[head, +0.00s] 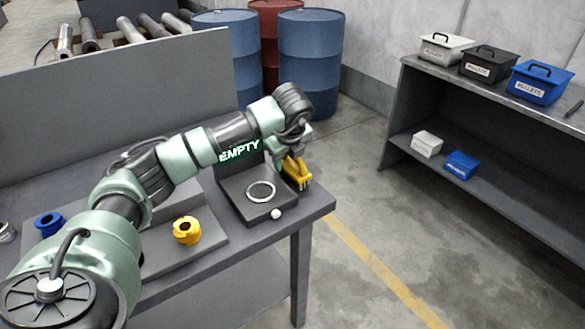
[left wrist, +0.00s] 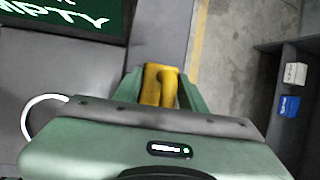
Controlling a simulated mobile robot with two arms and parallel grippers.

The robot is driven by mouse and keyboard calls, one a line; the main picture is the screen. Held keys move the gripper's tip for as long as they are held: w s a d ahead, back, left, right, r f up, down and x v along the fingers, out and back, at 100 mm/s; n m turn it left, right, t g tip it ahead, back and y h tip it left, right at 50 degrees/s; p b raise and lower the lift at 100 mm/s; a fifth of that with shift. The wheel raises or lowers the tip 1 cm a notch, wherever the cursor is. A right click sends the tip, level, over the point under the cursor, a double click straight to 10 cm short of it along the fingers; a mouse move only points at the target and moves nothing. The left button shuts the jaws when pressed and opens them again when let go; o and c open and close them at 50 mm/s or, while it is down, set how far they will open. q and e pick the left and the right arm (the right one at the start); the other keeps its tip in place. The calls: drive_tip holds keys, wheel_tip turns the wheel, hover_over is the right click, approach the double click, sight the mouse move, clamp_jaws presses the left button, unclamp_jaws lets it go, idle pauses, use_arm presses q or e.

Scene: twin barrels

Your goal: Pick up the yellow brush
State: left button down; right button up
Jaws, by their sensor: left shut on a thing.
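The yellow brush (head: 297,170) is at the right end of the table in the head view, beside the black device with the "EMPTY" sign. My left gripper (head: 299,156) is above it and shut on it. In the left wrist view the yellow brush (left wrist: 158,86) sits between the two green fingers of my left gripper (left wrist: 160,90). I cannot tell whether the brush touches the table. My right gripper is not in view.
The black device (head: 232,190) with a white ring stands on the table (head: 318,203). A yellow ring-shaped part (head: 187,230) and a blue part (head: 48,224) lie farther left. Barrels (head: 310,60) stand behind. A shelf (head: 400,105) with bins is at right, across open floor.

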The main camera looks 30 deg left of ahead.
use_arm(q)
drive_tip(key=shift+r, duration=0.1)
wheel_tip(320, 180, up, 20)
drive_tip(key=b, duration=0.1)
idle(0.4)
